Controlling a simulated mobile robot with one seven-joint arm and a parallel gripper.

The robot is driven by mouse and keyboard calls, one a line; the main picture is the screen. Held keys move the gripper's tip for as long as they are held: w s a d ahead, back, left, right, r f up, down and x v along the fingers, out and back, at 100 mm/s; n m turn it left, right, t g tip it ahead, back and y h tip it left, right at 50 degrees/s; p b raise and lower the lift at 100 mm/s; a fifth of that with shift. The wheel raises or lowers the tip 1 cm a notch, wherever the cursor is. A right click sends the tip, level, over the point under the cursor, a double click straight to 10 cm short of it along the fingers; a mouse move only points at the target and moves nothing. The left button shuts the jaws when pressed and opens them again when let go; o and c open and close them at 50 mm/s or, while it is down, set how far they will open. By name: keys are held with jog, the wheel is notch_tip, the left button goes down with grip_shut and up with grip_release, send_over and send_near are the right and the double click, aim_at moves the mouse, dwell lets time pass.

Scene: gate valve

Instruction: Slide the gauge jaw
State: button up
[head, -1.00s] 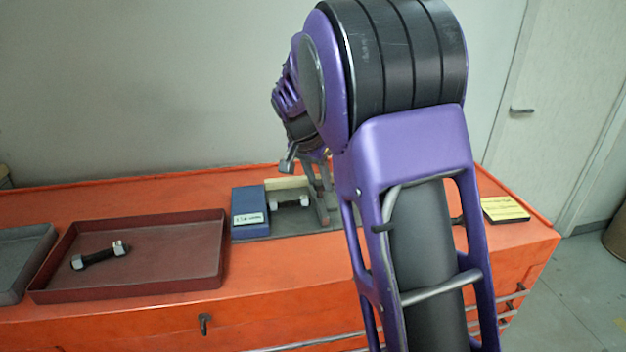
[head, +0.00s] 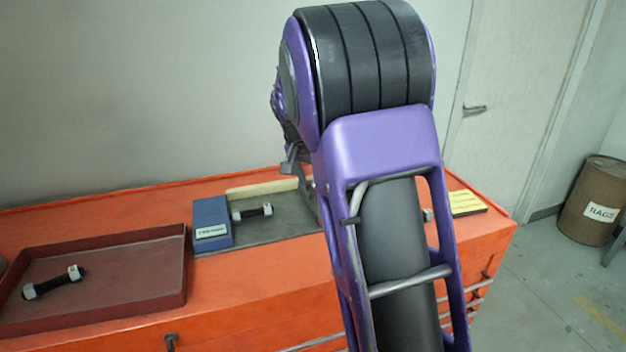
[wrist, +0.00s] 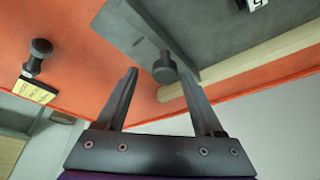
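The gauge has a blue block (head: 212,222) at the left of a grey plate (head: 270,233), with a cream rail (head: 262,188) along the back. A stud with pale nuts (head: 252,212) lies on the plate, just right of the block. The grey sliding jaw (wrist: 138,30) with its dark round knob (wrist: 164,67) shows in the wrist view; in the head view my arm mostly hides it. My gripper (wrist: 160,75) is open, its fingers on either side of the knob, with visible gaps. I cannot tell how deep the knob sits between them.
A dark red tray (head: 110,318) with another stud (head: 54,283) stands left on the orange bench (head: 255,275). A yellow pad (head: 466,203) lies at the right end, beside a dark knobbed object (wrist: 38,55). The wall is close behind the bench.

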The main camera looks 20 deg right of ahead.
jog(key=p+v, duration=0.1)
jog(key=v, duration=1.6)
jog(key=shift+r, duration=0.2)
jog(key=shift+a, duration=0.1)
